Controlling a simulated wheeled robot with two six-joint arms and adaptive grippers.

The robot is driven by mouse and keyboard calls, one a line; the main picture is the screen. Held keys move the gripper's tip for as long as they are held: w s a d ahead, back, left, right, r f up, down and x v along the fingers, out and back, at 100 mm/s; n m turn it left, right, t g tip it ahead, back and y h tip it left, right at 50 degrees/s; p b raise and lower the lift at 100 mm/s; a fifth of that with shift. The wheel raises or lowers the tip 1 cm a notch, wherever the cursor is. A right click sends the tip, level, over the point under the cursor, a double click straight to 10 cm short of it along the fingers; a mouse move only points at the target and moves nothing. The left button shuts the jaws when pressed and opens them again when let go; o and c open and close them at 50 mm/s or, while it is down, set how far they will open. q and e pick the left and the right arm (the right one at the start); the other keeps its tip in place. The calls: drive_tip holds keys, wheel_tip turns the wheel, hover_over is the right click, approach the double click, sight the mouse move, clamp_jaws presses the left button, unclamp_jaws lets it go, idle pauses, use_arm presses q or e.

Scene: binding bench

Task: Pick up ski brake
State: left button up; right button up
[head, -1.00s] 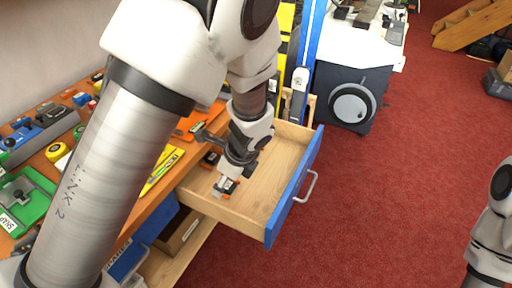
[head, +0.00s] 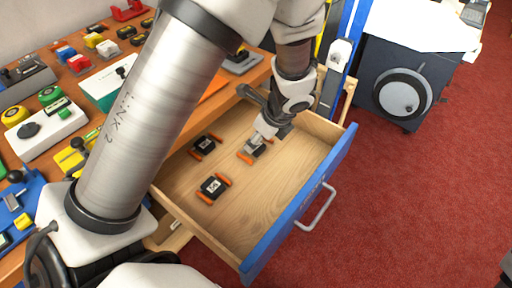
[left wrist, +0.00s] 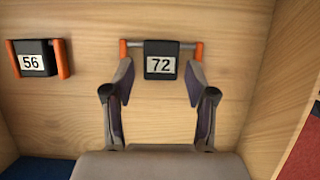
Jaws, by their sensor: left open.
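Three ski brakes, dark blocks with orange-ended bars, lie flat in the open wooden drawer. In the head view one is at the left (head: 206,145), one nearer the front (head: 213,187), and one (head: 248,155) under my left gripper (head: 257,140), partly hidden by it. In the left wrist view my left gripper (left wrist: 158,82) is open, its fingertips either side of the brake labelled 72 (left wrist: 160,61), reaching its lower edge. I cannot tell whether they touch it. The brake labelled 56 (left wrist: 35,59) lies to its left. My right gripper is out of view.
The drawer's blue front (head: 300,210) with its grey handle (head: 318,208) stands out over the red carpet. Drawer walls surround the brakes on the sides. A bench with several tools and coloured blocks is at left. A dark cabinet with a round wheel (head: 402,93) stands behind.

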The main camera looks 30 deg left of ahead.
use_arm(q)
drive_tip(key=x, duration=0.3)
drive_tip(key=shift+w+d+f+b, duration=0.1)
drive_tip(key=shift+w+b, duration=0.05)
drive_tip(key=shift+b, duration=0.25)
drive_tip(key=c, duration=1)
drive_tip(key=shift+r, duration=0.25)
